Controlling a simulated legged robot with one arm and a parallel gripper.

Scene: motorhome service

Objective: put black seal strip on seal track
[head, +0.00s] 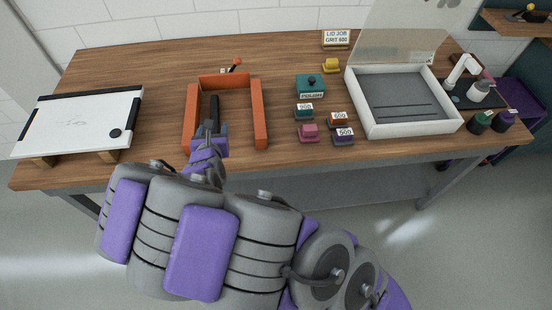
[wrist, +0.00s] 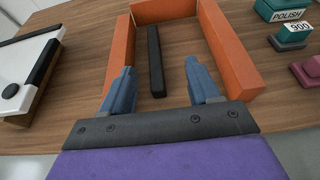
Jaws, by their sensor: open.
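The black seal strip (wrist: 155,62) lies on the wooden bench inside an orange three-sided holder (wrist: 224,55). It points away from me; in the head view the strip (head: 215,106) is partly hidden by my gripper. My gripper (wrist: 159,70) is open and empty at the front of the holder. Its blue fingers stand left and right of the strip, apart from it. A white panel (head: 75,128) lies at the bench's left end, with black edging along its back and right edges. The seal track is not clearly distinguishable; it may be on this panel.
The orange holder's walls (head: 259,115) stand close on both sides of my gripper. Right of it are a green polish block (head: 310,87), several small grit blocks and a white tray (head: 358,103) with a raised clear lid. Bench between panel and holder is clear.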

